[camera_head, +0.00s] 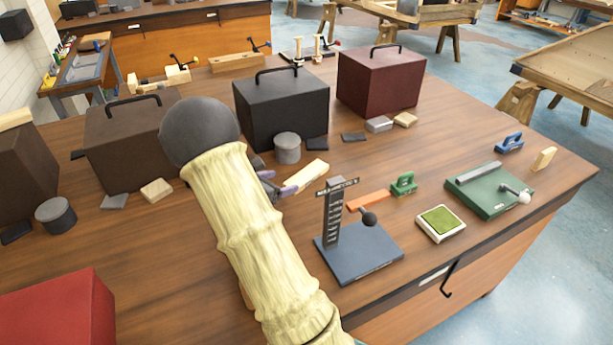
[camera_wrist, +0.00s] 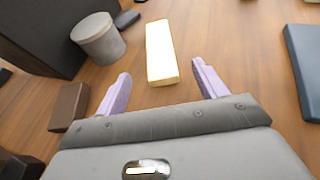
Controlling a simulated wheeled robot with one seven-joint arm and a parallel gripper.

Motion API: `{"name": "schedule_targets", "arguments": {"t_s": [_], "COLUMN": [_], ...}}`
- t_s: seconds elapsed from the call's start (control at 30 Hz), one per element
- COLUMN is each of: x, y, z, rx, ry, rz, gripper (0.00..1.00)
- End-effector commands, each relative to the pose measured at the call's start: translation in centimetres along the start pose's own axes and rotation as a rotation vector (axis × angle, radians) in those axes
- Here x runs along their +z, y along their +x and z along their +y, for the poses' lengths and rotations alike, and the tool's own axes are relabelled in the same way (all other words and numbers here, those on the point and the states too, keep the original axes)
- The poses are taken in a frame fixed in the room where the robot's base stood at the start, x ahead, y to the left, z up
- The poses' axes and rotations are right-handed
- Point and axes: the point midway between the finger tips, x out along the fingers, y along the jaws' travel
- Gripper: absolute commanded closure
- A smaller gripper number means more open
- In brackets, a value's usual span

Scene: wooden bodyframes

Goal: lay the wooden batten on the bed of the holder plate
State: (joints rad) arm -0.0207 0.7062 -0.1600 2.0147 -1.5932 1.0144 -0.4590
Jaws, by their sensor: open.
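The wooden batten, a pale bar (camera_head: 310,174), lies flat on the table just right of the grey cylinder. In the wrist view the batten (camera_wrist: 160,45) lies ahead of my gripper, its near end between the lines of the purple fingers. My gripper (camera_head: 278,182) is open and empty, with its fingers apart. My arm hides part of it in the head view. A blue plate (camera_head: 360,262) with a lettered upright and a black-knobbed lever stands at front centre. A green plate (camera_head: 490,199) with a grey bar and white-knobbed lever lies at right. I cannot tell which is the holder plate.
A grey cylinder (camera_head: 287,147) stands close to the batten. A black box (camera_head: 281,105) and a maroon box (camera_head: 382,80) stand behind. An orange bar (camera_head: 367,200), a green-handled piece (camera_head: 404,184) and a pad (camera_head: 440,223) lie between the two plates.

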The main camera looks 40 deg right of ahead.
Motion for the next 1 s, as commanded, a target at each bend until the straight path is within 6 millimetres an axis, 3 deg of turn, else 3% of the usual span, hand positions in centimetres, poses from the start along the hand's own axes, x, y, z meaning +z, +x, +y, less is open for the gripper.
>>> {"name": "schedule_targets", "arguments": {"t_s": [0.23,0.67,1.0], "x": [0.0,0.0,-0.3], "y": [4.0,4.8,9.0], "z": [0.0,0.0,0.2], "rx": [-0.001,0.001,-0.002], "ry": [-0.001,-0.001,0.000], "rz": [0.000,0.000,0.001], "gripper": [0.29,0.29,0.29]}}
